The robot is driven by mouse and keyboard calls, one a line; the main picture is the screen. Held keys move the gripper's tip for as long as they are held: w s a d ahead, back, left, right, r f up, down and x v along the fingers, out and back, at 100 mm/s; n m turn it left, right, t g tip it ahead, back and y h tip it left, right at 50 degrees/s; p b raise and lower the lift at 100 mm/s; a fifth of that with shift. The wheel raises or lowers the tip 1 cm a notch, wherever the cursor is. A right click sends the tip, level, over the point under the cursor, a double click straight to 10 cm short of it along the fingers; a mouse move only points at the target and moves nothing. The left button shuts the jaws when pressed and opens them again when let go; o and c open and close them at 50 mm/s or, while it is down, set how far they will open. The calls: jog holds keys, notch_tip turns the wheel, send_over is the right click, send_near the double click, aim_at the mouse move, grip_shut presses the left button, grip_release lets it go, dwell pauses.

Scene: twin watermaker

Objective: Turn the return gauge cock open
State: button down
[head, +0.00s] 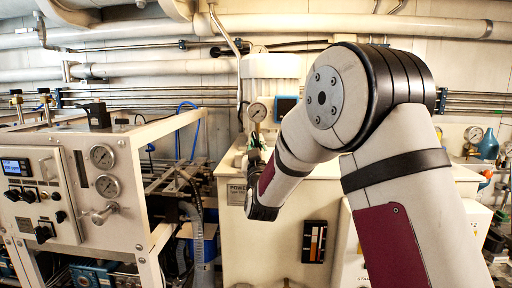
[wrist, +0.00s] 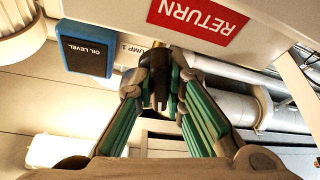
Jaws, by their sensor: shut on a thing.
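In the wrist view, a red RETURN label (wrist: 198,17) shows upside down at the top. Just below it, my gripper (wrist: 163,82) is shut on a small dark and brass piece, the return gauge cock (wrist: 161,92), between its green-padded fingers. The fingers hide most of the cock, so I cannot tell its handle angle. In the head view, my arm reaches to the pale cabinet. A round gauge (head: 257,112) stands above my wrist there; the cock is not clear in that view.
A blue OIL LEVEL box (wrist: 87,48) sits close to my fingers in the wrist view. Pale pipes (wrist: 228,104) run behind them. In the head view, a control panel (head: 35,195) with gauges stands at left, and pipes (head: 150,68) line the wall.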

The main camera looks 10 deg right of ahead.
jog(key=shift+m+h+b, duration=1)
jog(key=shift+m+h, duration=0.2)
jog(key=shift+m, duration=1.6)
jog(key=c, duration=1.9)
grip_release()
jog(key=shift+s, duration=0.1)
jog(key=v, duration=1.2)
jog(key=shift+a+r, duration=0.1)
jog(key=shift+a, duration=0.1)
jog(key=shift+r, duration=0.1)
